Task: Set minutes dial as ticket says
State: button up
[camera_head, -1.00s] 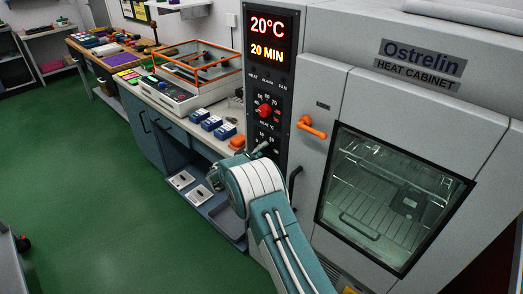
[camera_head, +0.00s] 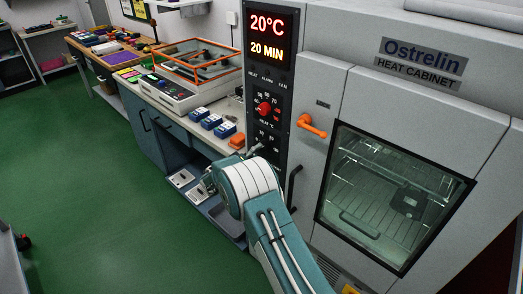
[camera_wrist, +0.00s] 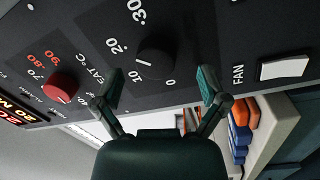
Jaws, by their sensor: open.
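The black minutes dial (camera_wrist: 155,60) is in the wrist view, on a dark panel with white marks 0, 10, 20 and 30 around it. Its short white pointer line lies between the 10 and 20 marks; the exact setting is hard to tell. My gripper (camera_wrist: 160,88) is open, with one finger on each side below the dial and nothing between them. Contact with the dial is not visible. In the head view my wrist covers the lower control panel. The cabinet display (camera_head: 268,37) reads 20°C and 20 MIN. I cannot make out a ticket.
The red heat dial (camera_wrist: 60,87) is left of the minutes dial, and a white fan switch (camera_wrist: 284,68) is right of it. The heat cabinet (camera_head: 345,85) has an orange door handle (camera_head: 312,125). Blue boxes (camera_head: 211,121) sit on the bench beside it.

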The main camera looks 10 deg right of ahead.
jog(key=v, duration=0.9)
jog(key=shift+a, duration=0.25)
jog(key=shift+s+d, duration=0.1)
jog(key=shift+s, duration=0.05)
